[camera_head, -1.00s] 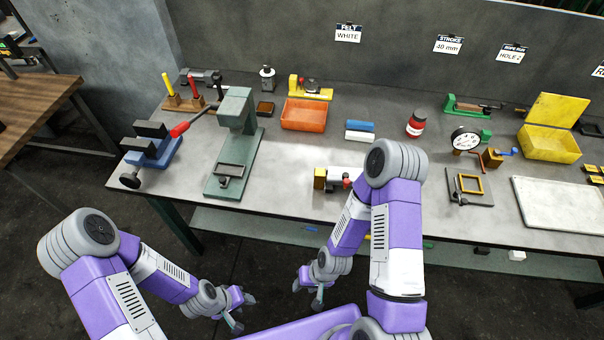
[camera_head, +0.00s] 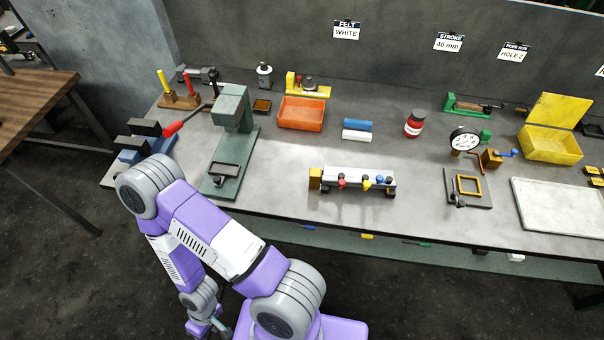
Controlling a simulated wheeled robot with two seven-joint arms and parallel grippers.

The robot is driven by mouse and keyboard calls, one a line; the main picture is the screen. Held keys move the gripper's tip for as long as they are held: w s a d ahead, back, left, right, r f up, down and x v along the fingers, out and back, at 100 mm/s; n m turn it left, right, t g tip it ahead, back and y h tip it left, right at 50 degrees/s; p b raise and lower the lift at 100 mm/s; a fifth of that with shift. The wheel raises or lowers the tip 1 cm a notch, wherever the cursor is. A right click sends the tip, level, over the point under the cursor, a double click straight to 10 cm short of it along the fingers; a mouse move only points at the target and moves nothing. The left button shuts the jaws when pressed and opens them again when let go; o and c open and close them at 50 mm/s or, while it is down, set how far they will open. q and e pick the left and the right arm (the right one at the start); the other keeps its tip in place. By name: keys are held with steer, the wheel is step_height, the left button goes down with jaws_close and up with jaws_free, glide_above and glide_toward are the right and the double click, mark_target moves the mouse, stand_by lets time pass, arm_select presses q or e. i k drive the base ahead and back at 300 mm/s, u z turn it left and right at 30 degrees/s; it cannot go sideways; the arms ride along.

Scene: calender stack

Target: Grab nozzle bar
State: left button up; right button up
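The nozzle bar (camera_head: 355,177) is a pale bar with a brass-coloured block at its left end and red, yellow and blue knobs along its front. It lies near the front edge of the grey workbench, right of centre. My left gripper (camera_head: 207,328) shows only in part at the bottom edge, below and in front of the bench, well apart from the bar. Its fingers are too cut off to tell whether they are open. My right gripper is out of view.
A green press (camera_head: 232,140) stands left of the bar. An orange bin (camera_head: 301,114), blue and white rolls (camera_head: 357,135) and a dial gauge (camera_head: 465,139) stand around. Bench beside the bar is clear.

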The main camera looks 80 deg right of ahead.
mark_target(353, 178)
steer(key=u, duration=0.1)
steer(key=k, duration=1.5)
steer(key=z, duration=0.9)
